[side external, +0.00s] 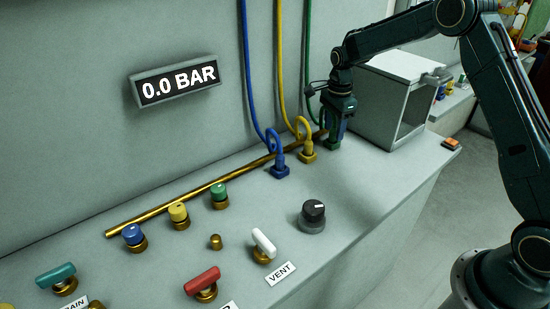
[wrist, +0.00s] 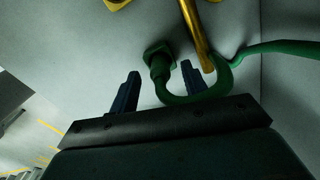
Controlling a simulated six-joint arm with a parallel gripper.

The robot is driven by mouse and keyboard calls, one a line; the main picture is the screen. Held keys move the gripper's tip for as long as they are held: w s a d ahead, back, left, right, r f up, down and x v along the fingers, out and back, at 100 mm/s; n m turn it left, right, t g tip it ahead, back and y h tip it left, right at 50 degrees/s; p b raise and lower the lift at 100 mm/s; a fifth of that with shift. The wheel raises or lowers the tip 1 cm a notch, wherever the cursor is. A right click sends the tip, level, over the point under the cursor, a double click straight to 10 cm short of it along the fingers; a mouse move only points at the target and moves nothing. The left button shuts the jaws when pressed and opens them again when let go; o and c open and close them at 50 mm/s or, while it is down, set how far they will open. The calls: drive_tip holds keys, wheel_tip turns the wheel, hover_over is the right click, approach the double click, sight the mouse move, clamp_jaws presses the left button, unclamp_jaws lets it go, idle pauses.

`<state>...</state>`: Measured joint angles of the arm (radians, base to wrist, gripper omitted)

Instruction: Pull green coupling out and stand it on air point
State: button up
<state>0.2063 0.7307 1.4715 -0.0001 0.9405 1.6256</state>
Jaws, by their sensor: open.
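The green coupling (wrist: 158,58) sits at the back of the bench against the brass pipe, with its green hose looping off it in the wrist view. My gripper (wrist: 160,80) is open, its two dark blue fingers on either side of the coupling and hose loop, with nothing clamped. In the side view my gripper (side external: 335,128) points down over the coupling (side external: 333,143), largely hiding it. I cannot tell whether a finger touches it. A bare brass stub (side external: 215,242) stands among the valves; I cannot read any label naming it the air point.
Blue (side external: 279,168) and yellow (side external: 307,153) couplings with hoses stand left of my gripper. Capped blue, yellow and green fittings (side external: 219,195), a red handle (side external: 202,283), a white handle (side external: 264,244) and a black knob (side external: 313,212) fill the front. A grey box (side external: 385,100) stands right. The display (side external: 177,81) reads 0.0 BAR.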

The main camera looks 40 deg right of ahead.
drive_tip(key=shift+f, duration=1.1)
clamp_jaws()
drive_tip(key=shift+r, duration=0.2)
drive_tip(key=shift+r, duration=0.7)
drive_tip(key=shift+r, duration=0.7)
drive_tip(key=shift+r, duration=0.65)
drive_tip(key=shift+r, duration=0.1)
